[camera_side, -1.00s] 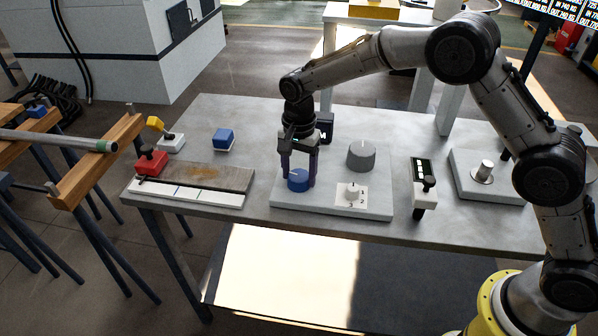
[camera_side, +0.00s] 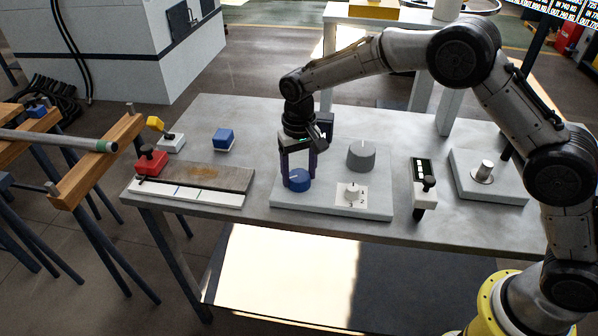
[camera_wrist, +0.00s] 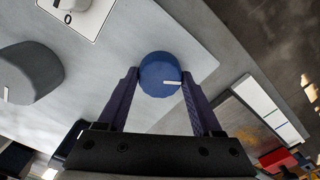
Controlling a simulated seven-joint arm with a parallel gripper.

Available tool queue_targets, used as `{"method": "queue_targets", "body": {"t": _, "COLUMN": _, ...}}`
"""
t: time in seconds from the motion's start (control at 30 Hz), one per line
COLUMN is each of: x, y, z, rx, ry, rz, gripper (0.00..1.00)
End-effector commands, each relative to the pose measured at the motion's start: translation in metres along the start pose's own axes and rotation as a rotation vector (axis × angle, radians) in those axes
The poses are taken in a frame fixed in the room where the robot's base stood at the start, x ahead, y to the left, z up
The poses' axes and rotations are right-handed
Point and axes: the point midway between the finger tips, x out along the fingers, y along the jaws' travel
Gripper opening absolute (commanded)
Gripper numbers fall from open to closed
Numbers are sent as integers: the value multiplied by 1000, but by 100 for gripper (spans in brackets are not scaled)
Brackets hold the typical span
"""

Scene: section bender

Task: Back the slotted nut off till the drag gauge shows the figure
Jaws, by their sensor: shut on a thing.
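A blue round knob (camera_side: 299,183) with a white pointer line stands on the light grey plate (camera_side: 370,211) in the middle of the bench. My gripper (camera_side: 299,176) points down and is shut on this knob, one finger on each side. The wrist view shows the knob (camera_wrist: 158,68) between the two fingertips, its white line pointing towards the right finger. A metal cylinder (camera_side: 485,170) stands on a washer-like disc at the right; I cannot tell if it is slotted.
A larger grey knob (camera_side: 361,155) and a small white dial (camera_side: 351,193) share the plate to the right of my gripper. Bare bench shows behind the plate.

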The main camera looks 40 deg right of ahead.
Motion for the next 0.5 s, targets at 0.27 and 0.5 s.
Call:
{"method": "queue_targets", "body": {"t": 0.27, "x": -2, "y": 0, "z": 0, "rx": -105, "ry": 1, "rz": -1, "gripper": 11}}
{"method": "queue_targets", "body": {"t": 0.5, "x": -2, "y": 0, "z": 0, "rx": -132, "ry": 1, "rz": -1, "gripper": 11}}
